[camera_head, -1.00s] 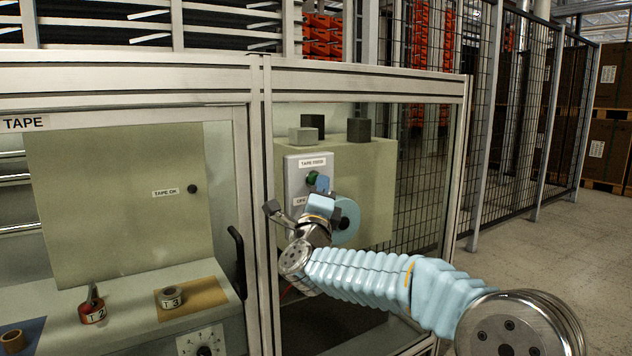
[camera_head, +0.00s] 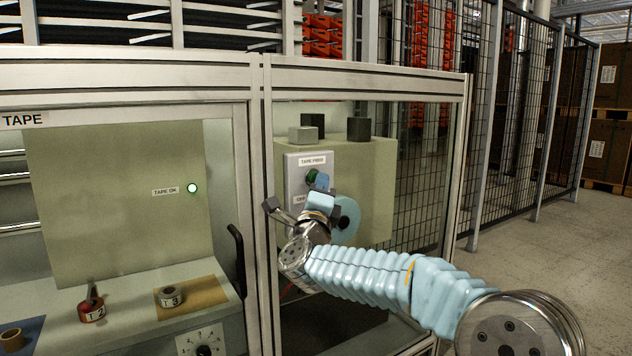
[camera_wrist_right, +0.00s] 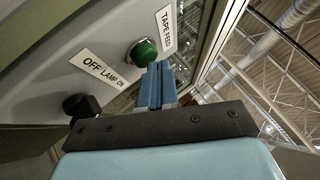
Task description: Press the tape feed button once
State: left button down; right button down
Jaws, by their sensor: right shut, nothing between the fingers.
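The tape feed button (camera_head: 312,176) is a green round button on a grey panel (camera_head: 294,170), below a "TAPE FEED" label. It also shows in the right wrist view (camera_wrist_right: 141,53). My right gripper (camera_head: 322,182) has its blue fingers shut and empty. In the right wrist view its fingertips (camera_wrist_right: 157,68) are right at the button's lower right edge; I cannot tell if they touch. The "TAPE OK" lamp (camera_head: 192,188) on the beige board glows green-white. My left gripper is not in view.
A black knob (camera_wrist_right: 82,105) sits by the "OFF / LAMP ON" label (camera_wrist_right: 103,73). The aluminium frame post (camera_head: 266,220) stands left of my right arm.

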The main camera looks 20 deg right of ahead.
jog(key=shift+s+d+b, duration=0.1)
jog(key=shift+s+b, duration=0.35)
jog(key=shift+s, duration=0.15)
jog(key=s+b, duration=0.2)
jog(key=s+d+b, duration=0.1)
jog(key=s, duration=0.2)
jog(key=shift+b, duration=0.35)
dwell(0.5)
